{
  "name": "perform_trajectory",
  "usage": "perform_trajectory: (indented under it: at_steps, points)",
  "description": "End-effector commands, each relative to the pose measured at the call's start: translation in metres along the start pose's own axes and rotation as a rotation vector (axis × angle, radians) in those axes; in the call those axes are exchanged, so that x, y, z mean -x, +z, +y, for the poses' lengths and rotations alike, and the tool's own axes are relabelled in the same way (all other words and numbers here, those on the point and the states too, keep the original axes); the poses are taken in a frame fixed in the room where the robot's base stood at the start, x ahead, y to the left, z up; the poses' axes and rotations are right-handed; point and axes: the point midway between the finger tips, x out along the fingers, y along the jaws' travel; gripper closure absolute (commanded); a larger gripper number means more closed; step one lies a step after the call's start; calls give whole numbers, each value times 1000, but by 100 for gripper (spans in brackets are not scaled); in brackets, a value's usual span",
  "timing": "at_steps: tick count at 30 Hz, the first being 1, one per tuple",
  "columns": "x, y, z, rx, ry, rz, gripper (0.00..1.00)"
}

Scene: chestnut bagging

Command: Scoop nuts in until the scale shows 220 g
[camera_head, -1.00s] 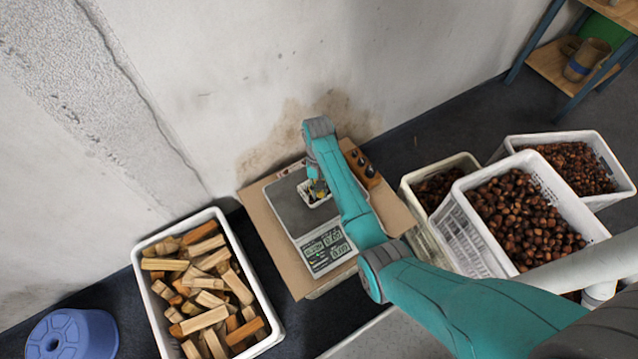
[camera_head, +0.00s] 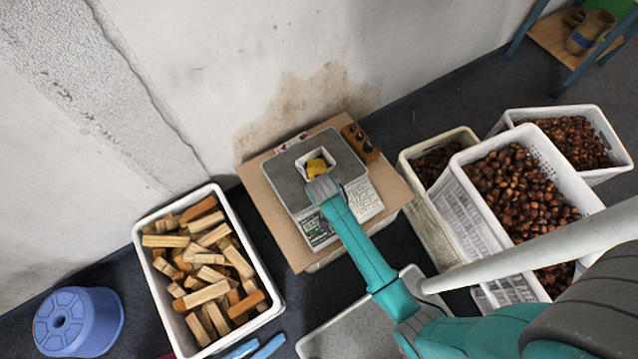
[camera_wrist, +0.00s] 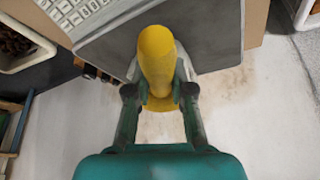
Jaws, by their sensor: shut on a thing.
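The yellow scoop (camera_head: 317,168) is over the scale's plate, at a small white container (camera_head: 303,162). I cannot tell whether it is inside or above the container. In the wrist view the scoop (camera_wrist: 157,58) points away from me, and the container is mostly hidden behind it. My gripper (camera_wrist: 160,98) is shut on the scoop; in the head view my wrist hides it. No nuts show in the scoop. The scale (camera_head: 288,185) has a grey plate and a keypad panel with a lit display (camera_head: 312,225), partly covered by my arm; its digits are too small to read.
The scale stands on a cardboard-topped box (camera_head: 265,218). White crates of chestnuts (camera_head: 462,205) stand at right. A crate of wood blocks (camera_head: 222,192) and a blue stool (camera_head: 75,318) are at left. A dark wooden object (camera_head: 360,140) lies behind the scale; the wall is close behind.

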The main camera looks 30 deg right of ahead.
Motion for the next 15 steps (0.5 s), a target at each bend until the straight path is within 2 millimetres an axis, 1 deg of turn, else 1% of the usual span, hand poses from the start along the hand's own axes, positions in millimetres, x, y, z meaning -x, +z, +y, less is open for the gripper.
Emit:
perform_trajectory:
  at_steps: [1, 6, 11, 15]
  points:
    - [0, 4, 0, 3, 0, 32, 100]
    - [1, 5, 0, 1, 1, 124, 100]
    - [3, 5, -1, 1, -1, 162, 100]
    - [10, 1, 0, 0, -1, 168, 100]
